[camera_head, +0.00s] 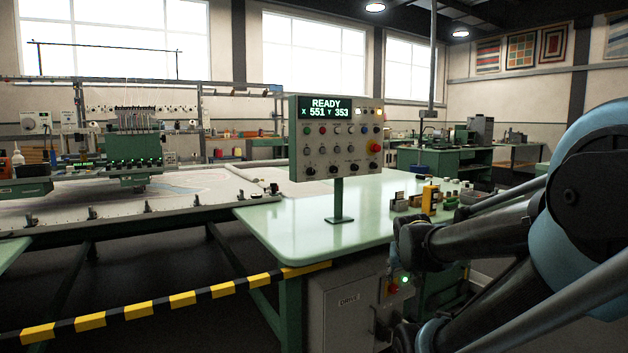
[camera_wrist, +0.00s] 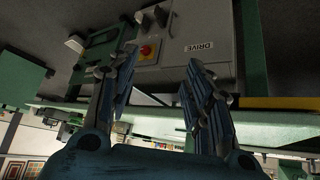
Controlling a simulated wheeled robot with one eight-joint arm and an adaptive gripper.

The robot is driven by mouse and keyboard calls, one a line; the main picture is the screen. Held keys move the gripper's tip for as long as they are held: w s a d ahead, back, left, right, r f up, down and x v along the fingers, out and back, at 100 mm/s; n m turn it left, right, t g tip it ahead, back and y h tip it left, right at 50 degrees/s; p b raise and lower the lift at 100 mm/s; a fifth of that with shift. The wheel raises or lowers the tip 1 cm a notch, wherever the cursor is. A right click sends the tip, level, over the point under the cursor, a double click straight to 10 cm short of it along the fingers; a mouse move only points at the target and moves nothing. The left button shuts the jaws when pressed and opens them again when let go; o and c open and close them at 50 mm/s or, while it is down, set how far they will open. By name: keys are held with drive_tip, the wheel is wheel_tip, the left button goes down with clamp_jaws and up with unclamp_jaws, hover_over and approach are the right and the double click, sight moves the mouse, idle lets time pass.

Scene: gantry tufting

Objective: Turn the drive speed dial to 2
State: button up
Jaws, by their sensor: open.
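The grey drive cabinet (camera_head: 336,318) stands under the green table, with a "DRIVE" label on its front. It also shows upside down in the wrist view (camera_wrist: 222,72), with a red button on a yellow plate (camera_wrist: 147,51). A dark knob (camera_wrist: 160,15) sits at the top of the wrist view, past my fingertips; it may be the speed dial, but its scale and pointer cannot be read. My gripper (camera_wrist: 160,78) is open and empty, its fingers spread either side of the red button in the picture, apart from the knob. In the head view I cannot pick out its fingertips.
A control panel (camera_head: 301,155) reading "READY" stands on the green table (camera_head: 290,221), with several buttons and knobs. A yellow-black barrier (camera_head: 183,299) crosses in front at the left.

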drive_tip(key=w+a+r+t, duration=0.2)
drive_tip(key=w+r+t, duration=0.3)
drive_tip(key=w, duration=0.7)
drive_tip(key=n+t+y, duration=0.5)
drive_tip(key=t+y, duration=0.2)
drive_tip(key=y, duration=0.5)
approach(313, 174)
drive_tip(key=x, duration=0.8)
drive_tip(key=shift+a+r, duration=0.15)
